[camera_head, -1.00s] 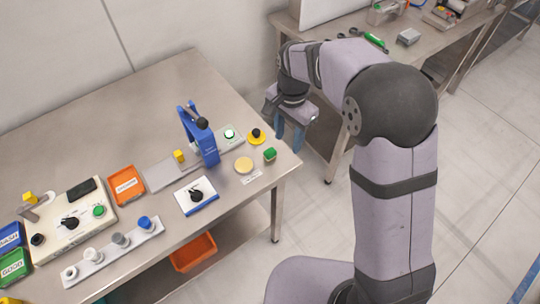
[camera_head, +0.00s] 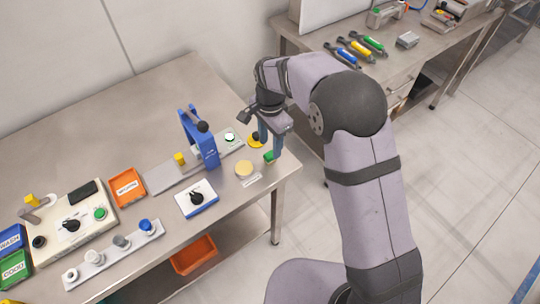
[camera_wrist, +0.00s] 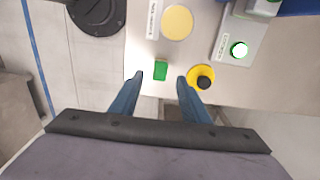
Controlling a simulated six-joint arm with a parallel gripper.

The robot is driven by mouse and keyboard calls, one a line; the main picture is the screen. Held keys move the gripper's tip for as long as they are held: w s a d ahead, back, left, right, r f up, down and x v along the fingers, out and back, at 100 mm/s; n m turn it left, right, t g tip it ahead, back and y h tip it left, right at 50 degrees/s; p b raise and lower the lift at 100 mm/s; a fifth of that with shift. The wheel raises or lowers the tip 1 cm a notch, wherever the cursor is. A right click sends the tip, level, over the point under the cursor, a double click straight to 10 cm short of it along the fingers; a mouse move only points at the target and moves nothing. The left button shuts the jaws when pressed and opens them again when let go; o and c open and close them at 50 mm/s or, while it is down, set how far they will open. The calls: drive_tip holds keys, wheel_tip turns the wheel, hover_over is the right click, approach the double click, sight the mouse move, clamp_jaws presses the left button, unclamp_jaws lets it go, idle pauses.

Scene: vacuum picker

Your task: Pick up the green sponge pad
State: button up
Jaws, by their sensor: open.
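The green sponge pad (camera_head: 269,157) is a small green block near the right end of the steel table. My gripper (camera_head: 270,150) is open above it in the head view, its fingers partly in front of the pad. In the wrist view the pad (camera_wrist: 160,70) lies ahead of the gap between my two blue fingertips (camera_wrist: 160,78), nearer the left one. Nothing is between the fingers. I cannot tell the exact height of the fingertips above the table.
A yellow ring with a black knob (camera_wrist: 201,78) sits close by my right fingertip in the wrist view. A round tan disc (camera_head: 244,168) lies left of the pad. A blue press (camera_head: 199,139) stands farther left. The table's edge is just right of the pad.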

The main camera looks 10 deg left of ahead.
sight(270, 154)
drive_tip(key=shift+f+p, duration=0.9)
drive_tip(key=shift+f, duration=1.4)
clamp_jaws()
